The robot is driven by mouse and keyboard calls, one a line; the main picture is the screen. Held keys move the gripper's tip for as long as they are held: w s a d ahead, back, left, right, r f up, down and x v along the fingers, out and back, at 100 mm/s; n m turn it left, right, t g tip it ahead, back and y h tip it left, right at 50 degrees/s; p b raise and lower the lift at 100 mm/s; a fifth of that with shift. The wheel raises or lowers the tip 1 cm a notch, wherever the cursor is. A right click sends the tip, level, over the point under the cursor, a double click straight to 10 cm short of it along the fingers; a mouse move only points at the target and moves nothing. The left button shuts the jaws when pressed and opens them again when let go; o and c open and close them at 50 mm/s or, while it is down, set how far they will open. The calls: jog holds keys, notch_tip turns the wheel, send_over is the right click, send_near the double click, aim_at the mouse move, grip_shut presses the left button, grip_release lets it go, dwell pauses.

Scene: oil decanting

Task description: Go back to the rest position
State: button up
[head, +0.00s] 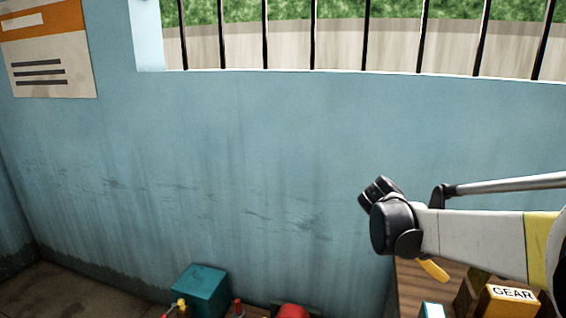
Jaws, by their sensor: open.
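My arm reaches in from the right edge of the head view, with a pale link, a yellow band and black joint parts at its left end. I cannot make out any gripper fingers on it, so my gripper does not show. The arm is in front of the blue wall (230,150), above the boxes at the lower right.
A teal box (200,290) and a red rounded thing (293,311) show at the bottom edge. At the lower right, a yellow box marked GEAR (511,301) stands by a wooden surface (411,285). A barred window (340,45) is above.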

jog(key=s+a+f+t+y+b, duration=0.1)
jog(key=s+a+f+t+y, duration=0.2)
jog(key=s+a, duration=0.4)
jog(key=s+a+f+t+y+b, duration=0.1)
jog(key=s+a+f+t+y, duration=0.3)
jog(key=a, duration=0.9)
jog(key=s+y, duration=0.3)
jog(key=s, duration=0.1)
jog(key=shift+s+a+t, duration=0.15)
jog(key=shift+a+t, duration=0.1)
jog(key=shift+t, duration=0.15)
jog(key=shift+d, duration=0.1)
